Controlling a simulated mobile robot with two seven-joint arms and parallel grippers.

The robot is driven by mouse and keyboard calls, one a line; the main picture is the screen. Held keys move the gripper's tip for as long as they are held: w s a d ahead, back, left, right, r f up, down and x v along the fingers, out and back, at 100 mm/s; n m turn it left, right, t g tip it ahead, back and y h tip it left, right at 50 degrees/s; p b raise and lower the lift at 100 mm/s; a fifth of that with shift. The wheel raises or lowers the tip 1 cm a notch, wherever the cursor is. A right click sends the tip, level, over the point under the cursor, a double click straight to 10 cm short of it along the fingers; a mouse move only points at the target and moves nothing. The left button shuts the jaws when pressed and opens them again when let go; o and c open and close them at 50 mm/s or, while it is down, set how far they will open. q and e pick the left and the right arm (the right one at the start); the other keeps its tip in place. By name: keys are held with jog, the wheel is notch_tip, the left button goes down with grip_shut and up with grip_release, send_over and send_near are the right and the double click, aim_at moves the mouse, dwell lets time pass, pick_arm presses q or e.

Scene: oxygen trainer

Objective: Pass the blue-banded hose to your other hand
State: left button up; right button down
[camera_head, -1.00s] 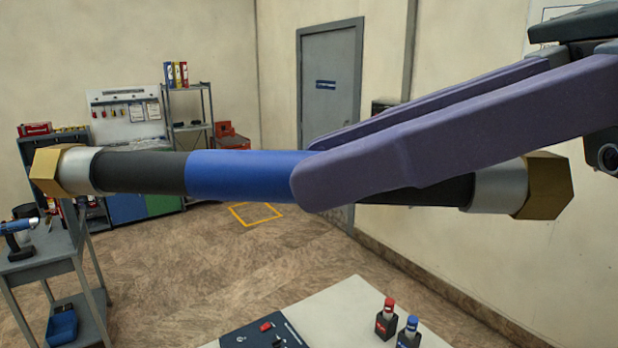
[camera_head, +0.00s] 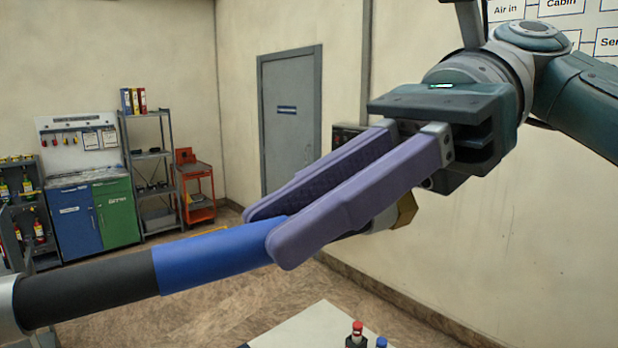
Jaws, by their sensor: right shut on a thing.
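The blue-banded hose (camera_head: 213,258) is a black tube with a wide blue band. It runs from the lower left edge up toward the middle of the head view. Its near end has a silver collar (camera_head: 6,312), partly cut off by the frame. Its far end has a brass hex fitting (camera_head: 405,211), partly behind the gripper. My right gripper (camera_head: 265,228) has two long purple fingers and is shut on the hose at the right part of the blue band. The hose is held in the air. My left gripper is not in view.
A pale table (camera_head: 312,328) with a red-capped bottle (camera_head: 357,333) and a blue-capped bottle (camera_head: 381,342) lies below the hose. Cabinets (camera_head: 95,212), a shelf (camera_head: 150,170), an orange cart (camera_head: 198,190) and a grey door (camera_head: 290,120) stand well back. The air left of the gripper is clear.

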jog(key=shift+w+a+f, duration=0.1)
jog(key=shift+w+a, duration=0.05)
jog(key=shift+a, duration=0.05)
jog(key=s+d+r+m+t, duration=0.4)
jog(key=d+r+m+t, duration=0.3)
jog(key=t, duration=0.1)
jog(key=shift+s+m+t+y, duration=0.2)
jog(key=shift+m+t+y, duration=0.1)
jog(key=shift+t+y, duration=0.1)
dwell(0.3)
